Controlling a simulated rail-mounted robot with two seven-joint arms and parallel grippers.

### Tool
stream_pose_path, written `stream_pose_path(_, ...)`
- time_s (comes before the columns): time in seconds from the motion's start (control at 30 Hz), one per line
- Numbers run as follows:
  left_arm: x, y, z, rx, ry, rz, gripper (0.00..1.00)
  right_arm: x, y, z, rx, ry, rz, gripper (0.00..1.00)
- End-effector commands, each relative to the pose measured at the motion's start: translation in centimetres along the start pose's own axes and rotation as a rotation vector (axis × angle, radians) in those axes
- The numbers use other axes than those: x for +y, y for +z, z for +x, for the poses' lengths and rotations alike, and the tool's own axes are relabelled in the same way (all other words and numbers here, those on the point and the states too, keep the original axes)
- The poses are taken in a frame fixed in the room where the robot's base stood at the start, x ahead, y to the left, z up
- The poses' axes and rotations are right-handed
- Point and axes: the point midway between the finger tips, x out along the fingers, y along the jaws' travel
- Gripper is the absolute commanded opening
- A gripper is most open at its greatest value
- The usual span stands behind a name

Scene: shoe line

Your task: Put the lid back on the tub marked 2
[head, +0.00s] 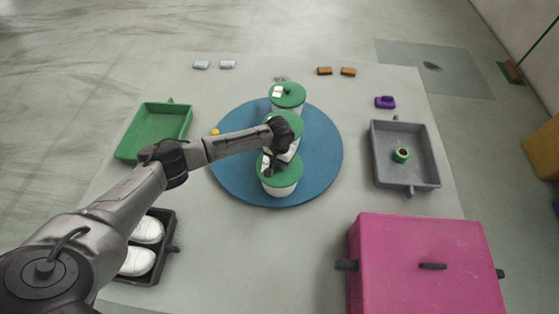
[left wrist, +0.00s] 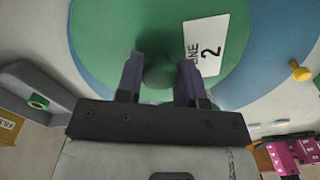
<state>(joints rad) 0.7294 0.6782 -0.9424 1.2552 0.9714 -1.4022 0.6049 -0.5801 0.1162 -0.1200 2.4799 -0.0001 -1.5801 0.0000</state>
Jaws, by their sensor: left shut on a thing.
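My left gripper (head: 270,161) comes down over the nearest of three green-lidded white tubs in the head view. In the left wrist view its two fingers (left wrist: 160,70) are closed on the round green knob of a green lid (left wrist: 110,35). A white label (left wrist: 212,45) reading "LINE 2" lies beside the knob. In the head view this green lid (head: 282,177) is over the nearest white tub (head: 281,191); I cannot tell whether it is fully seated. The gripper hides part of the middle tub's lid (head: 297,120). The farthest tub's lid (head: 297,100) is on. My right gripper is not in view.
The tubs stand close together on a blue turntable (head: 325,150) with a yellow knob (head: 214,131) at its edge. A green tray (head: 126,152), a grey tray (head: 428,160) with a green ring, a shoe tray (head: 160,268) and a magenta box (head: 420,240) surround it.

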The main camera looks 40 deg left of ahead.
Motion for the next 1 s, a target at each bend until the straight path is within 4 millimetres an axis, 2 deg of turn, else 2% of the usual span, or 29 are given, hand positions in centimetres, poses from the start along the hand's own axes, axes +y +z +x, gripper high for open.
stream_pose_path(0.03, -0.01, -0.01, -0.01, 0.000, 0.000, 0.000, 0.11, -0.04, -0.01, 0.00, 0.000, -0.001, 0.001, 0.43)
stream_pose_path(0.07, -0.01, 0.00, -0.01, 0.000, 0.000, 0.000, 0.38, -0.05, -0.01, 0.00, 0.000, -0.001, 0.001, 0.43)
stream_pose_path(0.33, -0.03, 0.00, -0.02, 0.000, 0.000, 0.000, 0.63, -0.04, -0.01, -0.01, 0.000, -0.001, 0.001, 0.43)
stream_pose_path(0.5, -0.03, 0.00, -0.01, 0.000, 0.000, 0.000, 0.64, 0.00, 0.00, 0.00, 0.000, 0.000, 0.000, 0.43)
stream_pose_path(0.77, -0.03, 0.01, 0.00, 0.000, -0.001, 0.000, 0.89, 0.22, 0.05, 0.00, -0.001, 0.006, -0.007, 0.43)
stream_pose_path(1.0, -0.03, 0.01, -0.02, 0.000, 0.000, 0.000, 0.90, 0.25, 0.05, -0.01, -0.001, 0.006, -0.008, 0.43)
